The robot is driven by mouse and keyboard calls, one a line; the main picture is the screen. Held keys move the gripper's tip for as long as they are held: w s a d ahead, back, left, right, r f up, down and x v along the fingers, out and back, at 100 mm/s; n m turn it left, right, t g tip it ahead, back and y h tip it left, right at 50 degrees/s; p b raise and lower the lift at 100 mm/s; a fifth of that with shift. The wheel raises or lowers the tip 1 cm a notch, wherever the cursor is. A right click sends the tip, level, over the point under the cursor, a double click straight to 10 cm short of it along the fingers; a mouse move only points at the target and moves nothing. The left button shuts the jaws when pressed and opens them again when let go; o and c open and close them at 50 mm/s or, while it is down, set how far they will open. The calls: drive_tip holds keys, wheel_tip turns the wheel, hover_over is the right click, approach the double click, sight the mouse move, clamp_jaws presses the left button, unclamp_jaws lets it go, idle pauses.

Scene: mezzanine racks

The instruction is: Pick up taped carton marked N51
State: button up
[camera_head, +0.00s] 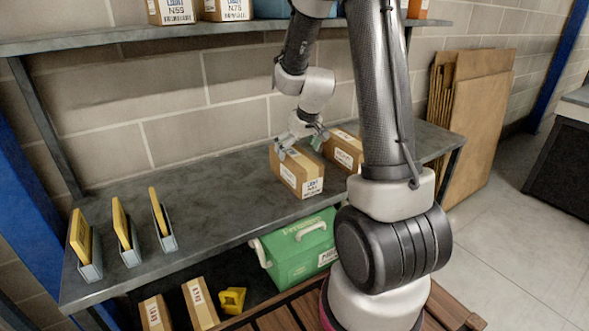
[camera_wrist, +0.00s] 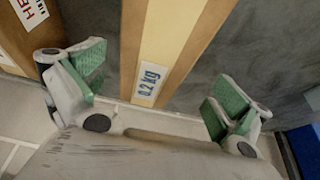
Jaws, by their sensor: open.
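A brown taped carton (camera_head: 287,174) stands on the middle shelf, with a white label on its front; its number is too small to read. In the wrist view the carton (camera_wrist: 181,30) lies between the fingers, with a pale tape strip and a "0.2 kg" label. My gripper (camera_head: 301,146) is directly above the carton, fingers pointing down. In the wrist view my gripper (camera_wrist: 158,92) is open, its green pads apart on both sides of the carton.
A second taped carton (camera_head: 343,151) stands close on the right, behind my arm. Yellow items in grey holders (camera_head: 124,236) stand at the shelf's left end. A green case (camera_head: 300,254) and more cartons (camera_head: 201,306) sit below. Shelf left of the carton is clear.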

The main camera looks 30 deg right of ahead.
sight(296, 156)
drive_tip(key=x, duration=0.6)
drive_tip(key=shift+w+d+f, duration=0.1)
drive_tip(key=shift+d+f, duration=0.25)
drive_tip(key=shift+f, duration=0.05)
drive_tip(key=shift+c, duration=0.2)
drive_tip(key=c, duration=1.1)
